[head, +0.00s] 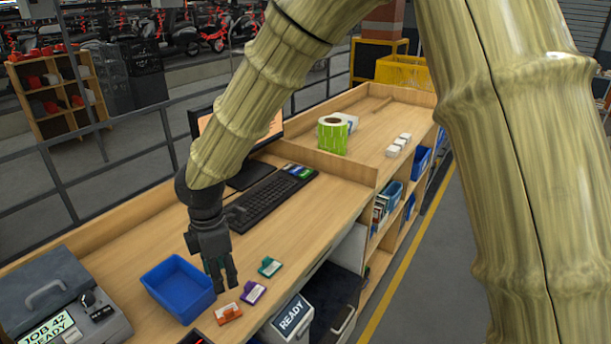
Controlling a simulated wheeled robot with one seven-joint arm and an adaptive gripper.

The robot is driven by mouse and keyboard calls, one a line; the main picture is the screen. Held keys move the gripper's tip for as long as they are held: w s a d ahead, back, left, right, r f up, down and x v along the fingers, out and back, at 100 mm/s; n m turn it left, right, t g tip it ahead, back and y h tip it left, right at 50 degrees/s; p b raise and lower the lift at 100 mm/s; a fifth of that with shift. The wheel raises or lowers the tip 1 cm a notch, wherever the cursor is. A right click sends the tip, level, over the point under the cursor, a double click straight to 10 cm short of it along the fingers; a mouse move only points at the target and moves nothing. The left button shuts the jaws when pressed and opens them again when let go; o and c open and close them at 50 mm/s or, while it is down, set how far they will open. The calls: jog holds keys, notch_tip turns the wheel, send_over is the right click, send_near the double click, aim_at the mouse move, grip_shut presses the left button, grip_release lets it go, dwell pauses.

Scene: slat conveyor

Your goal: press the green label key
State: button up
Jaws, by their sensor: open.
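A black keyboard (265,203) lies on the wooden desk, with a small block of coloured keys (300,171) at its far right end. Green and blue show among these keys, but they are too small to tell apart with certainty. My gripper (221,284) is open and empty, pointing down over the desk in front of the keyboard. It is beside the right edge of a blue bin (180,288), well apart from the coloured keys. My gripper and wrist hide a little of the desk and the keyboard's near end.
Teal (270,267), purple (252,292) and orange (229,314) tags lie on the desk near my gripper. A monitor (262,128) stands behind the keyboard. A grey machine (62,300) reads "JOB 42 READY". A green label roll (332,136) stands beyond a low wooden divider (330,162).

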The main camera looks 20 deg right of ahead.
grip_shut()
dwell(1.2)
